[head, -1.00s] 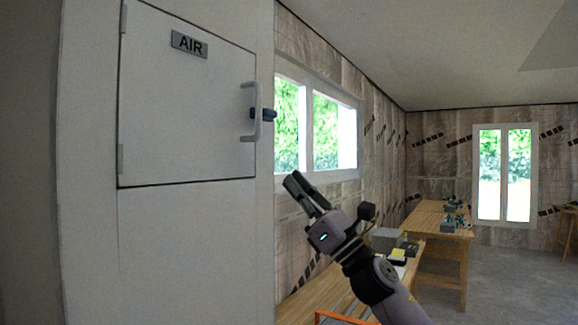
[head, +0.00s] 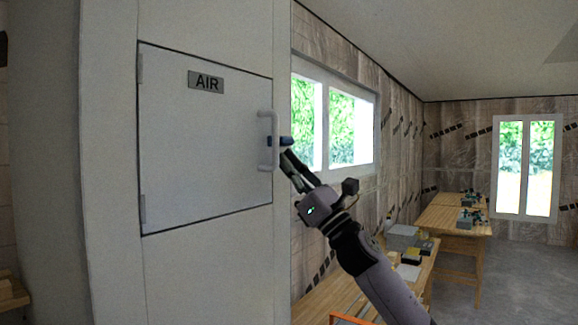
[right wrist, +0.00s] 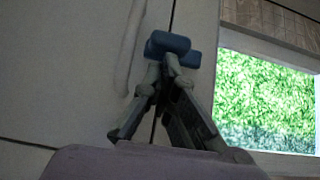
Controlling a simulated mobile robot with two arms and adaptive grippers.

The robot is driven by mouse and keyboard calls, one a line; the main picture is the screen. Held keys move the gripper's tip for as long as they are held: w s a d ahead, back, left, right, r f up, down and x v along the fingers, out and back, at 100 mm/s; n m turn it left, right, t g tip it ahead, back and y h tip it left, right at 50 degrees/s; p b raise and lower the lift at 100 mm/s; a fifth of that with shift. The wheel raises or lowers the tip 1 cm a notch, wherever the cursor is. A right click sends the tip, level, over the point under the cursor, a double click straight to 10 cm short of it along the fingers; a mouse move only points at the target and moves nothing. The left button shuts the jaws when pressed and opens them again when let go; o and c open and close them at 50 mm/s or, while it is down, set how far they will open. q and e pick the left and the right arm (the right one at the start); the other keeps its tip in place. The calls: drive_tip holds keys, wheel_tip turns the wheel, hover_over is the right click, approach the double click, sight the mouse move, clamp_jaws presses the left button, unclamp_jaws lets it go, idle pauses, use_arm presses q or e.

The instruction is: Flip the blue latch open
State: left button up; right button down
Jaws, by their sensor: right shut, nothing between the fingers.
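The blue latch (head: 286,141) sits at the right edge of the white panel door (head: 200,150), beside its pale handle (head: 263,140). It lies about level, across the seam between door and frame. It also shows in the right wrist view (right wrist: 168,43), just beyond my fingertips. My right gripper (head: 287,157) is shut and empty, right below the latch; in the right wrist view its fingertips (right wrist: 170,64) come together at the latch's lower side. I cannot tell whether they touch it. The door looks closed. My left gripper is not in view.
An "AIR" label (head: 206,81) is near the door's top. A window (head: 335,115) is in the wall to the right. Wooden workbenches (head: 450,222) with boxes and small items stand along that wall. The floor (head: 500,270) at the right is clear.

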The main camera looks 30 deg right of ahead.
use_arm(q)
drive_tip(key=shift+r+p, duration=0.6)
use_arm(e)
drive_tip(key=m+h, duration=0.2)
drive_tip(key=a+r+m+h, duration=0.1)
drive_tip(key=shift+s+r+m+t, duration=0.1)
drive_tip(key=shift+s+m+t, duration=0.2)
drive_tip(key=shift+t, duration=0.1)
